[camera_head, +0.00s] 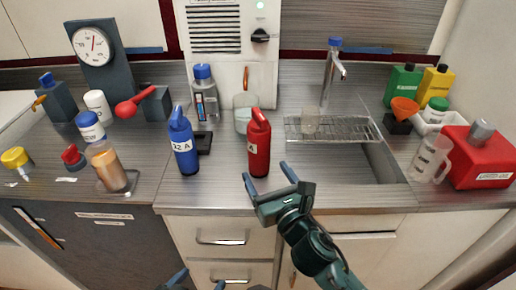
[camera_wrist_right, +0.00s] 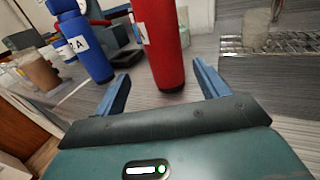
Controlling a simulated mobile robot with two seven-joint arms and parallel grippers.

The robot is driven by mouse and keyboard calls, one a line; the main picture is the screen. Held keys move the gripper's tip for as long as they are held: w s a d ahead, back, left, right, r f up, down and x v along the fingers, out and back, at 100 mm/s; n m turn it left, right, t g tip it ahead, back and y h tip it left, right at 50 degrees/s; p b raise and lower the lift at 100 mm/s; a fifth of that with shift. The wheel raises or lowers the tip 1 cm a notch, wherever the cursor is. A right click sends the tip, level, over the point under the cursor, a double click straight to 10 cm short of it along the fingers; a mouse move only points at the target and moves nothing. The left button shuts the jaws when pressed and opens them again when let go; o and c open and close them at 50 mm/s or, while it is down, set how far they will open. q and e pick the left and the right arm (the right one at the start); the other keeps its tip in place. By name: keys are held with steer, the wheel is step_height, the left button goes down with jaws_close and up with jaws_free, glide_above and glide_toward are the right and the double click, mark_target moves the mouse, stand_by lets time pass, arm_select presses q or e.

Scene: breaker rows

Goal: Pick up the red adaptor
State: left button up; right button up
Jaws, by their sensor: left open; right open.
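The red adaptor (camera_head: 259,148) stands upright on the counter, a tall red body with a looped top and a white label marked "A". In the right wrist view the red adaptor (camera_wrist_right: 163,50) stands just beyond and between the open fingers, its top cut off. My right gripper (camera_head: 268,174) is open and empty, its fingertips close to the near side of the adaptor. It also shows in the right wrist view (camera_wrist_right: 160,88). I cannot tell whether either finger touches it. My left gripper (camera_head: 198,284) is open at the bottom edge, mostly out of view.
A similar blue adaptor (camera_head: 183,145) stands to the left, with a small black block (camera_head: 203,143) beside it. A clear beaker (camera_head: 245,112) is behind the red adaptor. The sink rack (camera_head: 350,128) is to the right. The counter's front strip is clear.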

mark_target(260, 163)
steer(key=x, duration=0.3)
steer(key=shift+w+a, duration=0.15)
steer(key=shift+w, duration=0.1)
steer(key=shift+d+x, duration=0.2)
steer(key=shift+x, duration=1.15)
steer(key=shift+d+x, duration=0.2)
steer(key=shift+x, duration=1.15)
steer(key=shift+w+f, duration=0.1)
steer(key=shift+w, duration=0.05)
steer(key=c, duration=1.4)
steer(key=shift+o, duration=0.2)
